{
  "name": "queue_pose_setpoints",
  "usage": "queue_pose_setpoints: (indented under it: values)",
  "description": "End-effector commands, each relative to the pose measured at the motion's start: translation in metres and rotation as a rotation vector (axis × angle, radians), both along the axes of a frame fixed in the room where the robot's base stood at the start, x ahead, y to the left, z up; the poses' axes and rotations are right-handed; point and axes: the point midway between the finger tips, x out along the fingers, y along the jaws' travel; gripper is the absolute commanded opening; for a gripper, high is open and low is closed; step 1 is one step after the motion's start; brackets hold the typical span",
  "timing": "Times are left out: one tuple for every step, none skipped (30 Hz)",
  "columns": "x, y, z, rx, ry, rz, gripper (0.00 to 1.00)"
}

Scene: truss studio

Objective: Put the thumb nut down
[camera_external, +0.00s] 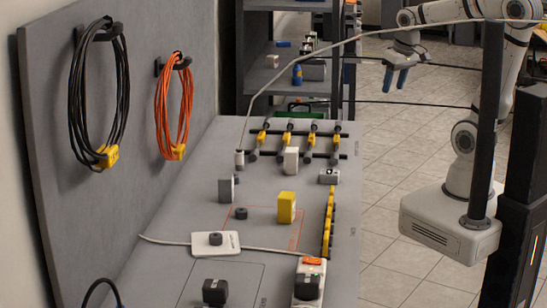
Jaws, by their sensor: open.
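A small dark round piece (241,213), which looks like the thumb nut, lies on the grey bench (262,185) inside a thin orange outline, left of a yellow block. It is too small to make out its shape well. My gripper (395,82) is open, with blue-grey fingers pointing down. It is raised over the tiled floor, to the right of the bench's far end. It looks empty and is well apart from the dark piece.
A yellow block (287,207), a white block (291,160) and a row of yellow clips (328,222) stand on the bench. A white plate (215,244) with a cable lies nearer. Shelves (290,62) stand behind. Cable coils hang on the left panel. A cable crosses near my arm.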

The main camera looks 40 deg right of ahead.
Motion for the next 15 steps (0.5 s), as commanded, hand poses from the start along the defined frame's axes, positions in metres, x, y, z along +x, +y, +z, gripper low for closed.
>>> queue_pose_setpoints:
  values:
    - [-0.016,-0.012,-0.006,-0.004,-0.012,-0.022,0.51]
    - [-0.023,-0.017,-0.01,-0.006,-0.016,-0.03,0.51]
    - [-0.031,-0.023,-0.014,-0.008,-0.021,-0.038,0.51]
    - [-0.036,-0.026,-0.018,-0.011,-0.022,-0.042,0.51]
    - [-0.041,-0.029,-0.02,-0.013,-0.026,-0.048,0.51]
    - [-0.045,-0.031,-0.023,-0.014,-0.028,-0.051,0.51]
    - [-0.047,-0.032,-0.024,-0.015,-0.03,-0.054,0.51]
    - [-0.049,-0.033,-0.025,-0.016,-0.031,-0.055,0.51]
    - [-0.05,-0.034,-0.026,-0.017,-0.03,-0.055,0.51]
    - [-0.051,-0.034,-0.026,-0.017,-0.03,-0.055,0.51]
    - [-0.051,-0.034,-0.026,-0.017,-0.03,-0.055,0.51]
    - [-0.051,-0.034,-0.026,-0.017,-0.03,-0.055,0.51]
    - [-0.05,-0.034,-0.026,-0.017,-0.03,-0.054,0.51]
    - [-0.05,-0.034,-0.026,-0.017,-0.03,-0.054,0.51]
    - [-0.05,-0.034,-0.026,-0.017,-0.03,-0.054,0.51]
